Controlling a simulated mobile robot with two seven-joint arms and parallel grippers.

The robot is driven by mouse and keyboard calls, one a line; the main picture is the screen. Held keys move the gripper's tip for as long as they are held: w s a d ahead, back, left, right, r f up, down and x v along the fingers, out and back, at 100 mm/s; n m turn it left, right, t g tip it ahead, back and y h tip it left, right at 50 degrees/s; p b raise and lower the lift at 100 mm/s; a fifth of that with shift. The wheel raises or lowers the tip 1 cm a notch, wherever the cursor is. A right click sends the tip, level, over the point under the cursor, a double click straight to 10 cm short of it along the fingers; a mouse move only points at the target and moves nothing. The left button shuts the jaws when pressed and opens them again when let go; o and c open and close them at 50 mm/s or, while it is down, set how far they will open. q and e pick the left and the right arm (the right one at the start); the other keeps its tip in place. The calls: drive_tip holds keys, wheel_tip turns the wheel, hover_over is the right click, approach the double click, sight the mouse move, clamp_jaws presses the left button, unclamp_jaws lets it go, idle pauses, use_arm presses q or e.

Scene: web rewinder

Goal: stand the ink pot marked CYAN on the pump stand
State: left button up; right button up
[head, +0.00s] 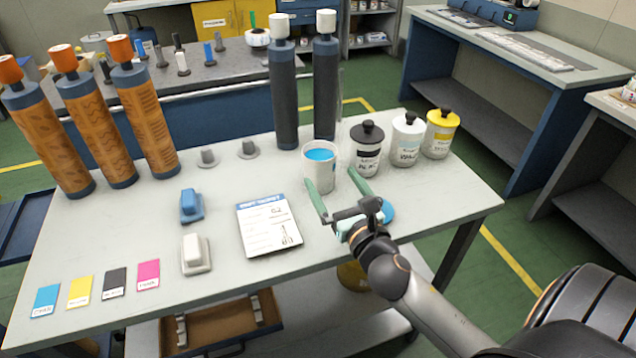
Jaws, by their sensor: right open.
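An open white pot (319,174) with cyan ink inside stands upright on the light grey table, left of the lidded pots; I cannot read a CYAN mark on it. My right gripper (331,178) has green fingers, is open and points at this pot from the near side. The left finger overlaps the pot's lower part in the picture; I cannot tell whether it touches. A round blue thing (389,210) lies partly hidden behind my right wrist. I cannot clearly make out a pump stand. My left gripper is not in view.
Pots with black (367,157), white (407,146) and yellow (441,139) tops stand close on the right. A printed sheet (268,226), a blue block (191,206) and a white block (195,255) lie left. Tall orange rollers (145,120) and dark rollers (284,100) stand behind.

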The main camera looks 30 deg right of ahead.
sight(315, 148)
drive_tip(key=shift+s+d+f+h, duration=0.1)
drive_tip(key=shift+d+f+h, duration=0.2)
drive_tip(key=shift+f, duration=0.1)
drive_tip(key=x, duration=0.7)
drive_tip(key=shift+f, duration=0.1)
drive_tip(key=shift+x, duration=2.7)
drive_tip(key=shift+a, duration=0.2)
drive_tip(key=shift+c, duration=0.2)
drive_tip(key=c, duration=1.5)
drive_tip(key=shift+r, duration=0.25)
clamp_jaws()
